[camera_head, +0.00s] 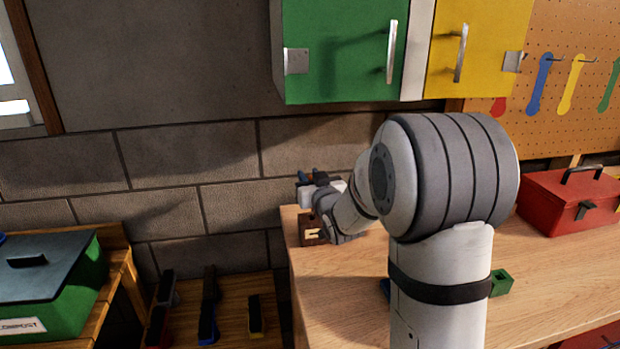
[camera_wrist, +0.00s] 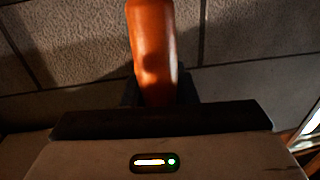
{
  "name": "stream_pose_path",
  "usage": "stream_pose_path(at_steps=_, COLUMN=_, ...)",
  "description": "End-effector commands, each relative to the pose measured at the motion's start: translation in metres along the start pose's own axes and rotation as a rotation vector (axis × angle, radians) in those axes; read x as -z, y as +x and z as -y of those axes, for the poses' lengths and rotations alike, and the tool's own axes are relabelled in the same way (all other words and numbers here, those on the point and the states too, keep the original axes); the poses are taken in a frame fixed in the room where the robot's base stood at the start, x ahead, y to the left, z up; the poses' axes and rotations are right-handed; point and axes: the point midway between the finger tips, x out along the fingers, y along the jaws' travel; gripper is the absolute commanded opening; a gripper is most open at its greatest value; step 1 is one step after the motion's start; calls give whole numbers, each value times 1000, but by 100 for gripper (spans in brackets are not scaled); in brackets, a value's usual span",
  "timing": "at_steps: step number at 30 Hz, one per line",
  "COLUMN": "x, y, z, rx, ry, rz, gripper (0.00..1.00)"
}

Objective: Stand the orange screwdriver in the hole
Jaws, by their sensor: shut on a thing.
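The orange screwdriver shows as an orange handle (camera_wrist: 152,50) rising from between the dark jaws in the wrist view. Its lower part and tip are hidden. My gripper (camera_wrist: 158,98) is shut on it. In the head view my gripper (camera_head: 320,181) is at the back left corner of the workbench, close to the wall and above a small dark brown block (camera_head: 308,230). The hole is not visible in either view, and my arm covers part of the block. I cannot tell whether the screwdriver touches the block.
The wooden workbench (camera_head: 350,305) carries a red toolbox (camera_head: 565,203) at right and a small green block (camera_head: 501,283). Green (camera_head: 340,50) and yellow (camera_head: 480,45) cabinets hang above. A green compost bin (camera_head: 50,285) stands at left, with several dark-handled tools on a lower wooden surface (camera_head: 235,320).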

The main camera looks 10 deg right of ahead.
Motion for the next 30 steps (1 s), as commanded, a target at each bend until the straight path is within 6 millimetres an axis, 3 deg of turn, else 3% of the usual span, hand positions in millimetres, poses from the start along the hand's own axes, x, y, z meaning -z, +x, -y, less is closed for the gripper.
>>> stream_pose_path(at_steps=30, x=-26, y=0, z=0, rx=0, ry=0, rz=-1, gripper=2)
